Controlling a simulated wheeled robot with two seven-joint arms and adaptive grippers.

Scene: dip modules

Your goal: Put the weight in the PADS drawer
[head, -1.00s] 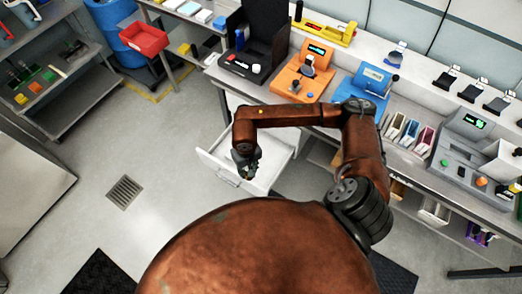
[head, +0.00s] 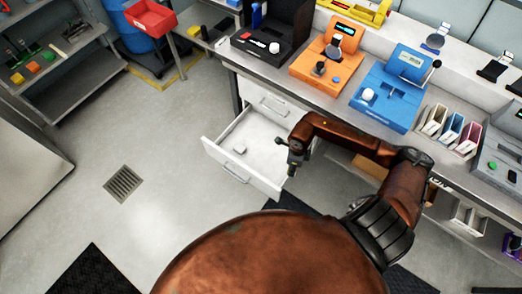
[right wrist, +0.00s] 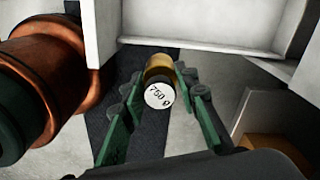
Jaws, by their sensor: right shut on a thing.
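The weight (right wrist: 160,88) is a brass cylinder with a white end marked "750 g" in the right wrist view. My right gripper (right wrist: 163,76) has its green fingers on both sides of the weight and is shut on it. In the head view this gripper (head: 294,162) is at the right side of an open white drawer (head: 270,181). I cannot tell whether the weight is over the drawer or just outside it. No PADS label is readable. The weight is barely visible in the head view. My left gripper is not in view.
The bench above holds a black unit (head: 275,30), an orange device (head: 322,62) and a blue device (head: 392,98). A red bin (head: 150,18) stands at the upper left. The floor left of the drawer is clear.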

